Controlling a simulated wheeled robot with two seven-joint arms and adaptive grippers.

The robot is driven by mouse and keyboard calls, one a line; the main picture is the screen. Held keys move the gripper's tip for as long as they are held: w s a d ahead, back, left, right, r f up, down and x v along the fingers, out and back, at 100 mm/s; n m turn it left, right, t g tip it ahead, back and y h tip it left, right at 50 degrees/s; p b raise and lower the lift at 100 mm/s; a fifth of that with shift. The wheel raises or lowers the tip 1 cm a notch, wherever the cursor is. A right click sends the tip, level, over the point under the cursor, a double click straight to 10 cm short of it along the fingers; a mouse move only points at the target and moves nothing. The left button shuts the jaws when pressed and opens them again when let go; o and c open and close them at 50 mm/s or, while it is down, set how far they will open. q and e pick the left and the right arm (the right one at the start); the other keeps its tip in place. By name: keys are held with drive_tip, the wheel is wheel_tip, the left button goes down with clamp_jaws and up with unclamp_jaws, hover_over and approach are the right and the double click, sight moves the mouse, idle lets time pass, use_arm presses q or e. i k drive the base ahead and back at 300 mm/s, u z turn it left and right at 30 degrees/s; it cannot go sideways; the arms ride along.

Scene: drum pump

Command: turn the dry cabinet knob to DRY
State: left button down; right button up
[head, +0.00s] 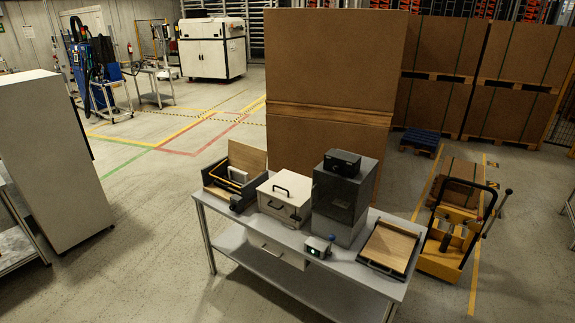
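A dark grey box-shaped cabinet (362,188), which looks like the dry cabinet, stands upright on the grey table (236,222), right of its middle. A black unit (342,162) sits on top of it. A small grey box with a round pale front piece (317,247) stands on the table in front of the cabinet. I cannot tell which part is the dry cabinet knob or where it points; any markings are too small to read. Neither of my grippers is in the head view.
Left of the cabinet are a white box with a handle (283,199) and an open dark box with a wooden lid (247,159). A framed wooden board (390,245) lies to the right. A yellow pallet truck (448,240) stands beyond the table's right end. Floor is clear left of the table.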

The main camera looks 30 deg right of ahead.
sight(336, 170)
drive_tip(key=u, duration=0.15)
drive_tip(key=i, duration=0.85)
drive_tip(key=z, duration=0.65)
drive_tip(key=i, duration=0.8)
drive_tip(key=z, duration=0.75)
